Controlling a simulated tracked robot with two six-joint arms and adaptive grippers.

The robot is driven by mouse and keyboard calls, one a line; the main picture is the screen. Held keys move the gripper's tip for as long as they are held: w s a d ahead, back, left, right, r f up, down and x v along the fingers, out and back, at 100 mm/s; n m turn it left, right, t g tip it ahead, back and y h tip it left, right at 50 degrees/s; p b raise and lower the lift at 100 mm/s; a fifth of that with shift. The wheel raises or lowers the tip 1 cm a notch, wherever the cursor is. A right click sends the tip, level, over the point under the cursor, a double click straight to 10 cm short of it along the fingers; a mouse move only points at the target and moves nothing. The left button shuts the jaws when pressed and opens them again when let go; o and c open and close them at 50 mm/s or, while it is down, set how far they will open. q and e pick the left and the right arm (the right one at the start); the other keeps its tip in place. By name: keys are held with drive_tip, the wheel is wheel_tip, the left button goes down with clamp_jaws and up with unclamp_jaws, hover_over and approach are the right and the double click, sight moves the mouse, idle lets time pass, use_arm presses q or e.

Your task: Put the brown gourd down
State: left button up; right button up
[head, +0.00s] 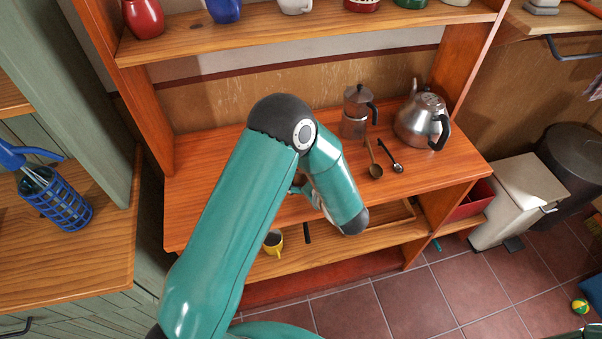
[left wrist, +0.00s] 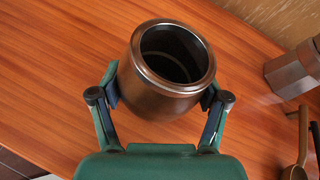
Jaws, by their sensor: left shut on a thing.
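The brown gourd (left wrist: 148,98), with a wide metal rim and a dark open mouth, is between the fingers of my left gripper (left wrist: 160,92) in the left wrist view. The fingers press on it from both sides, and its mouth tilts toward the camera. Orange-brown wood (left wrist: 50,75) lies beneath and around it. The gourd's base is hidden, so I cannot tell whether it touches the wood. In the head view my teal arm covers the gourd and most of the gripper, above the wooden counter (head: 206,183). My right gripper is not in view.
A moka pot (head: 354,115), a kettle (head: 418,122), a wooden spoon (head: 374,166) and a black-handled spoon (head: 393,162) occupy the counter's right side. The counter's left part looks clear. A yellow mug (head: 273,243) is on the lower shelf. An upper shelf (head: 200,42) runs above.

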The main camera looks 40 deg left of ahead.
use_arm(q)
drive_tip(key=shift+f, duration=0.1)
drive_tip(key=o, duration=1.3)
drive_tip(key=shift+o, duration=0.2)
drive_tip(key=b+v, duration=0.2)
drive_tip(key=v, duration=0.9)
drive_tip(key=shift+d+b, duration=0.15)
drive_tip(key=shift+b, duration=0.2)
drive_tip(key=shift+s+d+r, duration=0.2)
drive_tip(key=shift+d+r, duration=0.05)
drive_tip(key=shift+r, duration=0.05)
